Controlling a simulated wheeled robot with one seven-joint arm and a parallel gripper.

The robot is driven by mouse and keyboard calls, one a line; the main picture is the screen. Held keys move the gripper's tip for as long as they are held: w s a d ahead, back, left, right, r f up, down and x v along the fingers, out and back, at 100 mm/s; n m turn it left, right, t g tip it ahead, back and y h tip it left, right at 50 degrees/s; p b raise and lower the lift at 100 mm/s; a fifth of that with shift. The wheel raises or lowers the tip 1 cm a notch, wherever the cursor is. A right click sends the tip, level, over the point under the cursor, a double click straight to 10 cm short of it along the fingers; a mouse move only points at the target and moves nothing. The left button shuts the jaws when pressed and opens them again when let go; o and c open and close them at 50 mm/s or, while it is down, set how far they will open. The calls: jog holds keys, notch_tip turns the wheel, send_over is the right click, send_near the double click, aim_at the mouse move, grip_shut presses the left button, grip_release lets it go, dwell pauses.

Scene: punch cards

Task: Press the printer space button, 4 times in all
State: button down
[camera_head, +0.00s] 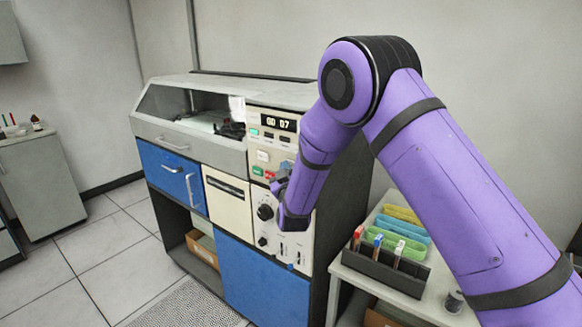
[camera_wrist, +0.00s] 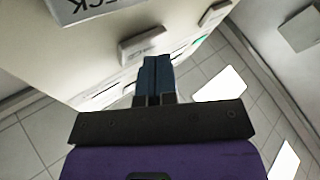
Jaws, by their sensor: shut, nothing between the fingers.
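The machine's control panel (camera_head: 262,148) carries a dark display reading "00 07", with green, white and red buttons below it. The labels are too small to read in the head view, so I cannot tell which button is printer space. My gripper (camera_head: 277,184) is in front of the panel, just below and right of the red button (camera_head: 269,175), and hides part of the panel. In the wrist view my gripper (camera_wrist: 156,60) is shut and empty. Its tips are close to a pale raised button (camera_wrist: 143,45); I cannot tell whether they touch.
Below are a black knob (camera_head: 265,212) and small sliders. A side table at right holds a dark rack (camera_head: 380,270) with tubes and coloured trays (camera_head: 402,230). A grey cabinet (camera_head: 40,185) stands far left. The floor at left is clear.

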jog(key=shift+w+d, duration=0.2)
dwell(0.5)
jog(key=shift+s+a, duration=0.55)
jog(key=shift+s, duration=0.1)
jog(key=s+a, duration=0.1)
jog(key=s, duration=0.1)
jog(key=s+a, duration=0.2)
dwell(0.7)
dwell(2.4)
